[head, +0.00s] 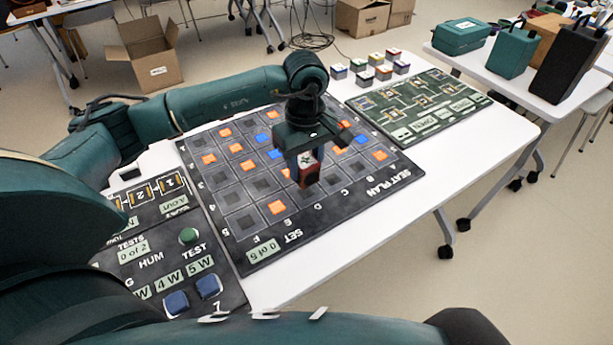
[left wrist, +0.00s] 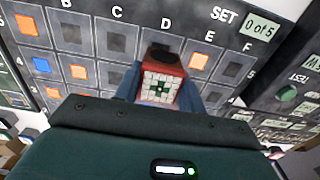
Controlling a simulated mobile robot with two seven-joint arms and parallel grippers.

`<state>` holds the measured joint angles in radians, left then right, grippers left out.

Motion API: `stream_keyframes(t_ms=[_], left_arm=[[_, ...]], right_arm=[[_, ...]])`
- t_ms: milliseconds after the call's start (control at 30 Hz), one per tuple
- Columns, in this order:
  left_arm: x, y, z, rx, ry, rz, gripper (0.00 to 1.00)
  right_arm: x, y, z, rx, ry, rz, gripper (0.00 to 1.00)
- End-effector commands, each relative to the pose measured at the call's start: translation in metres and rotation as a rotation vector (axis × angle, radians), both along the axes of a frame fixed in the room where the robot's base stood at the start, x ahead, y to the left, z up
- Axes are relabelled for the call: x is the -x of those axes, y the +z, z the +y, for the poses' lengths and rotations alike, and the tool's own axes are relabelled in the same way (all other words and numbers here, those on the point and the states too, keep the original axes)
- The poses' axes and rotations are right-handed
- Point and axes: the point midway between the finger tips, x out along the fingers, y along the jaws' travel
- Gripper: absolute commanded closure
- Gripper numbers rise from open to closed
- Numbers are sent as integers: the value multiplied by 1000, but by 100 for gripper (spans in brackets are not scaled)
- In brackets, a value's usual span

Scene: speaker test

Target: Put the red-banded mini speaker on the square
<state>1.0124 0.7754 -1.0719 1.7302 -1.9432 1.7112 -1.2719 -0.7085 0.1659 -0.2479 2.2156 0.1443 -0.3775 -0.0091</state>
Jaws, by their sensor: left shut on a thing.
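The red-banded mini speaker (head: 308,172) is a small block with red sides and a pale patterned face. My left gripper (head: 306,158) is shut on it and holds it over the dark seat plan board (head: 222,178). In the left wrist view the speaker (left wrist: 160,86) sits between the blue-grey fingers, its white grid face with green marks toward the camera. The board has rows of squares with grey, orange or blue centres, lettered and numbered at the edges. The speaker hides part of the board; I cannot tell its exact height. My right gripper is not in view.
Several small coloured speakers (head: 384,72) stand at the table's back. A green diagram board (head: 420,104) lies to the right. A test panel (head: 140,250) with blue buttons (head: 208,286) and a green button (head: 188,236) lies at the left front. White table (head: 440,160) is clear at right.

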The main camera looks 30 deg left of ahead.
Motion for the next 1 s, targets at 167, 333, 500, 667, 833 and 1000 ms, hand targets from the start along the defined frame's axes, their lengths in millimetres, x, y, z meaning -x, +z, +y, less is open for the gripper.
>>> stream_keyframes(t_ms=[167,333,500,667,833,1000], left_arm=[[1,-15,0,1,-1,2,85],[1,-39,0,0,-1,1,85],[0,-41,0,0,-2,-2,85],[0,-44,0,0,-2,-2,85],[0,-44,0,0,-2,-1,51],[0,-44,0,1,-2,-1,39]], right_arm=[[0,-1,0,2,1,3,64],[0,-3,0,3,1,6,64],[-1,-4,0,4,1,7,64],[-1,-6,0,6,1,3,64],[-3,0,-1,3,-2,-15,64],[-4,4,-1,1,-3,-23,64]])
